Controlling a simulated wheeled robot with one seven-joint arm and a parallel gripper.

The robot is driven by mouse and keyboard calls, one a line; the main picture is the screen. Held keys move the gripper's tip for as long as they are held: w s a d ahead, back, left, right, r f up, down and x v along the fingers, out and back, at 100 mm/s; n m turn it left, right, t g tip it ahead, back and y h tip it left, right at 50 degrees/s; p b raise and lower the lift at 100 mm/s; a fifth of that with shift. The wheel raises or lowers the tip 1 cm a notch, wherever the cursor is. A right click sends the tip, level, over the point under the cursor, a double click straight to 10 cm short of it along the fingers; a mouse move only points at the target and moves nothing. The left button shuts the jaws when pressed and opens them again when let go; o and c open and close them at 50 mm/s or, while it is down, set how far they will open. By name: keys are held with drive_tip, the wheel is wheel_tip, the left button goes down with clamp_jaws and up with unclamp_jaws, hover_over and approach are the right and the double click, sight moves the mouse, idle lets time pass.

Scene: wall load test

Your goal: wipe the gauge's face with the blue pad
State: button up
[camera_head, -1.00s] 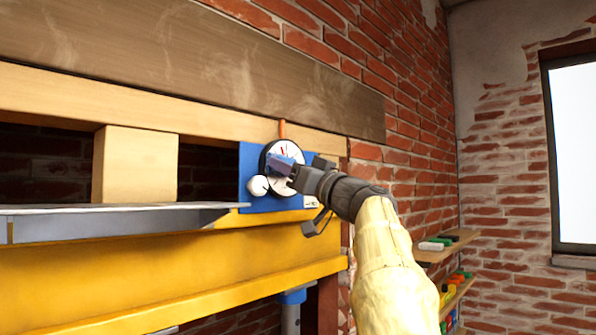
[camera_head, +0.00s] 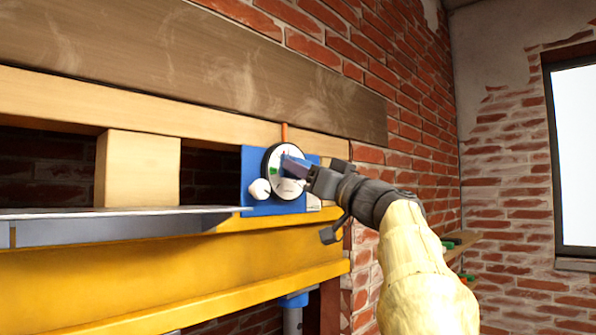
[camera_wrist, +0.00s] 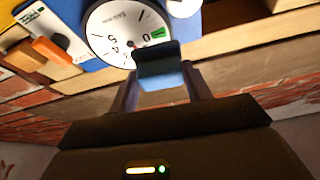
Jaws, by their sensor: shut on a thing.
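The gauge (camera_head: 287,187) is a round white dial with a dark rim on a blue plate (camera_head: 256,200). In the wrist view its face (camera_wrist: 112,32) shows black digits and a green zone near the 0. My gripper (camera_head: 311,175) is shut on the blue pad (camera_head: 295,166), at the right side of the face. In the wrist view the pad (camera_wrist: 158,65) sits between the fingers (camera_wrist: 160,82) and overlaps the dial's edge near the green zone. The pad hides part of the face. I cannot tell whether it touches the glass.
A white knob (camera_head: 259,188) sits at the gauge's lower left. A copper pipe (camera_head: 284,131) rises above it. A yellow beam (camera_head: 150,275) with a grey ledge (camera_head: 110,222) runs to the left. A brick wall and small shelf (camera_head: 465,240) are at right.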

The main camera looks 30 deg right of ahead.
drive_tip(key=shift+s+d, duration=0.2)
drive_tip(key=shift+s, duration=0.3)
drive_tip(key=shift+s+d, duration=0.15)
drive_tip(key=shift+s, duration=0.3)
drive_tip(key=s, duration=0.1)
drive_tip(key=s+d, duration=0.1)
drive_tip(key=shift+s+p, duration=0.4)
